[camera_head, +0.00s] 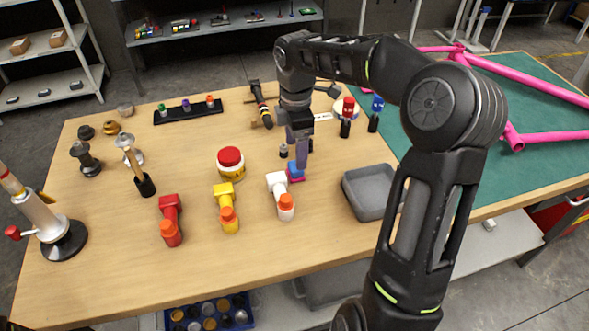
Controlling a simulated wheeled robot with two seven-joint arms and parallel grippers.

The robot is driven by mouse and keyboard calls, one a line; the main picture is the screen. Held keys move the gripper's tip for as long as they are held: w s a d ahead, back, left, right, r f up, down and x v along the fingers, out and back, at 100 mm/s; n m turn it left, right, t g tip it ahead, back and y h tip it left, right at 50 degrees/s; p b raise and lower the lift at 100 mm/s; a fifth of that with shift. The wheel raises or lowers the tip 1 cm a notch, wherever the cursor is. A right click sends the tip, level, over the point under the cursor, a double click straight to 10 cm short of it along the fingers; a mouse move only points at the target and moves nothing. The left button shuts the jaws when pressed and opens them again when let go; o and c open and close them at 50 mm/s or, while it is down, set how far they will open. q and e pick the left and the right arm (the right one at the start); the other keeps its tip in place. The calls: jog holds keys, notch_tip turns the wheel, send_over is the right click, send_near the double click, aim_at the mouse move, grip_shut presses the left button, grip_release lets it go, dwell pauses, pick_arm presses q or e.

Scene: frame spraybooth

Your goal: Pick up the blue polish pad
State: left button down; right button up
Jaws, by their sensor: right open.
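A small blue pad (295,178) with some pink on it sits on the wooden table, just behind the white spray bottle. I take it for the blue polish pad. My right gripper (299,163) points down directly above and around the pad, its fingers partly covering it. It is open; whether the fingers touch the pad cannot be told. My left gripper is not in view.
Close in front stand a white bottle (278,189), a yellow bottle (224,196) and a red bottle (170,222). A yellow tub with red lid (230,163) is to the left. A grey tray (351,193) lies to the right. The table's front is clear.

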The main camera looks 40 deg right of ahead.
jog(key=shift+f, duration=0.8)
jog(key=shift+f+p, duration=0.55)
jog(key=shift+f, duration=2.1)
grip_shut()
notch_tip(320, 180, up, 10)
jog(key=shift+r+b, duration=0.1)
jog(key=shift+b, duration=0.35)
